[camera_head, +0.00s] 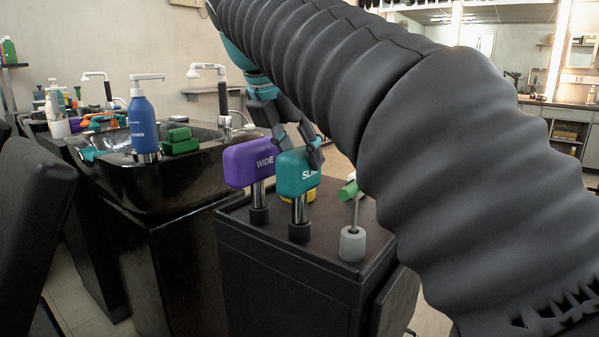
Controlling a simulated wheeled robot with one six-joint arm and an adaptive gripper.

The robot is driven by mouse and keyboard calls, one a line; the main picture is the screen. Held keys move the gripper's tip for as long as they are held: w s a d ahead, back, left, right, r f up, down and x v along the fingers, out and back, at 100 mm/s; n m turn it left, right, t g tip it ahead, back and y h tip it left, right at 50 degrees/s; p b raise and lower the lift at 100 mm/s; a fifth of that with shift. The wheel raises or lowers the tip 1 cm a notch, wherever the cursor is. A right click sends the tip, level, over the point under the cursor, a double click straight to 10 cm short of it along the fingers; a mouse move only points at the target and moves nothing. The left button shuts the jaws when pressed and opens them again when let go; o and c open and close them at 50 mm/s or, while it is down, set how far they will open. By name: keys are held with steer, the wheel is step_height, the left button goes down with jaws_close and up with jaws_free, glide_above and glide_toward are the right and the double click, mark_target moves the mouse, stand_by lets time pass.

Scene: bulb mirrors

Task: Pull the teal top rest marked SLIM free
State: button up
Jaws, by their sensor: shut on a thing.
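The post still runs down into the socket. A purple rest (247,163) marked WIDE stands on its own post in a second black socket just to the left and behind. It partly overlaps with the teal rest in view.
A grey weighted foot with a thin rod (352,244) stands at the cabinet's right front. A green cylinder (349,190) and a yellow thing (297,196) are behind. The black basin (150,185) with a blue pump bottle (142,120) is left. My arm hides much of the right.

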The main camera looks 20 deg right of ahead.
steer(key=shift+r, duration=0.2)
steer(key=shift+r+p, duration=0.95)
steer(key=shift+r, duration=4)
